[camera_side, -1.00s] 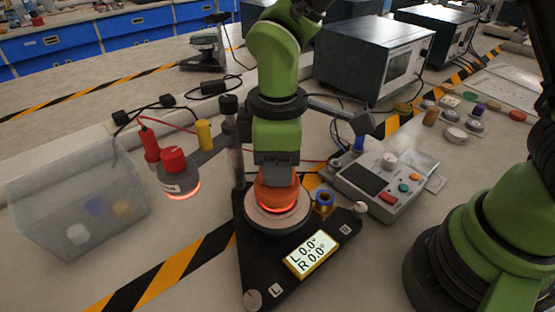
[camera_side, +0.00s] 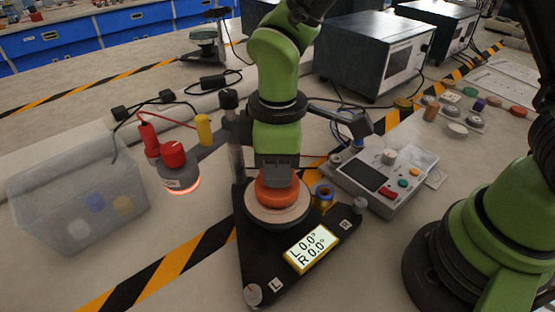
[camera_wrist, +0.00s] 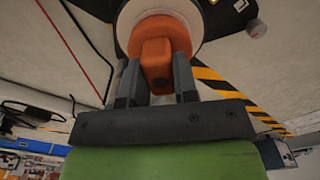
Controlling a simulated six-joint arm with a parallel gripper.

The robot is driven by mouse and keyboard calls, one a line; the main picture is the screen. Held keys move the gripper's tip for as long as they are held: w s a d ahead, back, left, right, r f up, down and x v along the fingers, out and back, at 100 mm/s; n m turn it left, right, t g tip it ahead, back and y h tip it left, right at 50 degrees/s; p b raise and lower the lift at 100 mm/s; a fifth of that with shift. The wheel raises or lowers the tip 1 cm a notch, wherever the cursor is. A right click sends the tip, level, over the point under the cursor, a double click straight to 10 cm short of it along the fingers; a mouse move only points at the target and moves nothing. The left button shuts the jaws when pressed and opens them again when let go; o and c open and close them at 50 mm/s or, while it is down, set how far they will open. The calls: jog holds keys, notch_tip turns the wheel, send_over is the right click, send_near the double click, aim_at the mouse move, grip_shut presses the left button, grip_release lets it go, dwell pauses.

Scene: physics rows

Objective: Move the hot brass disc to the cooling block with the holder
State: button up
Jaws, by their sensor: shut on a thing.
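An orange holder (camera_side: 277,190) with a block-like grip stands upright over a pale round plate (camera_side: 262,215) on a black triangular stand (camera_side: 262,262). My gripper (camera_side: 277,170) points down from above. In the wrist view, my gripper (camera_wrist: 156,84) has one finger on each side of the holder's orange grip (camera_wrist: 156,62) and is shut on it. The holder's wide round part is beyond the grip, against the pale plate (camera_wrist: 207,18). I cannot make out the brass disc; the holder may hide it. I cannot tell which thing is the cooling block.
A red-knobbed unit (camera_side: 174,157) with a glowing underside hangs on a side arm at left. A translucent bin (camera_side: 75,235) stands at far left. A control box (camera_side: 385,180) and a blue-and-gold spool (camera_side: 323,196) are at right. The stand's display (camera_side: 311,250) reads L 0.0°, R 0.0°.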

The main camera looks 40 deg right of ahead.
jog(key=shift+f, duration=0.5)
dwell(1.0)
jog(key=shift+r, duration=0.1)
jog(key=shift+r, duration=0.55)
jog(key=shift+r, duration=0.5)
jog(key=shift+d, duration=0.1)
jog(key=d, duration=0.2)
jog(key=s+d, duration=0.1)
jog(key=d, duration=0.2)
jog(key=shift+s+d, duration=0.15)
jog(key=shift+d, duration=0.15)
